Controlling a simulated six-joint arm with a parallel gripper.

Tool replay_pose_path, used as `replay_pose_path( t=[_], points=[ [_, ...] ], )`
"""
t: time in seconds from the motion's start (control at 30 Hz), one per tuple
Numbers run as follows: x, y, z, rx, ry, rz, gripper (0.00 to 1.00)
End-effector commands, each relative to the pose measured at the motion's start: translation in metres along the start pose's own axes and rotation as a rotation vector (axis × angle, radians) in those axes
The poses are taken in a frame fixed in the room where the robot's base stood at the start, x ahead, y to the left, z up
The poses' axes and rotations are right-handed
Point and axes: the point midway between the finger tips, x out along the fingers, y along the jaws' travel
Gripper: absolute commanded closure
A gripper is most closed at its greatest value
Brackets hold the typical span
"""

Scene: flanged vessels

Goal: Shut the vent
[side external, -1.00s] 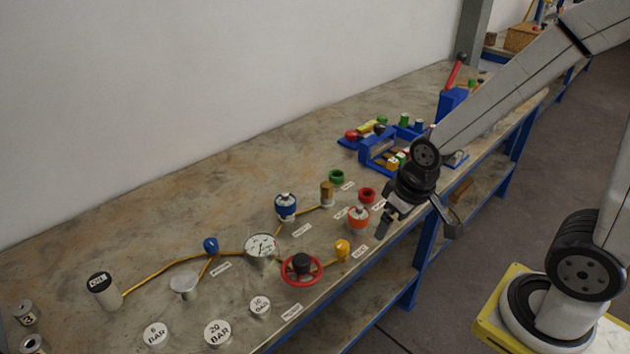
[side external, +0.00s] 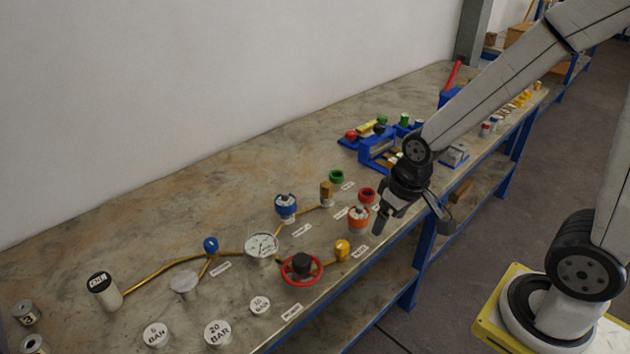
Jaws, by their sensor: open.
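Yellow pipes on the bench join several fittings, and the small label cards are too blurred to tell which fitting is the vent. A yellow knob (side external: 342,250) stands near the front edge, beside a red handwheel with a black hub (side external: 301,267). A blue knob (side external: 210,245) sits on the left pipe. A blue-topped fitting (side external: 286,207) and a brass fitting (side external: 326,193) stand farther back. An orange-and-white fitting (side external: 358,219) stands left of my gripper (side external: 412,218). My gripper is open and empty above the bench's front edge, apart from the fittings.
A round gauge (side external: 261,247) stands among the pipes. A white cylinder (side external: 103,290) stands at left. Red (side external: 367,195) and green (side external: 337,176) rings lie near my gripper. A blue rack (side external: 377,150) stands behind.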

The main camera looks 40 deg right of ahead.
Motion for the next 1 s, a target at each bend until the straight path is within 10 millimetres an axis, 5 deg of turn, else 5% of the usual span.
replay_pose_path(
  t=[0.37, 1.0],
  points=[
    [0.030, 0.009, -0.050, 0.235, -0.163, -0.015, 0.13],
    [0.114, 0.029, -0.116, 0.669, -0.493, -0.051, 0.13]
  ],
)
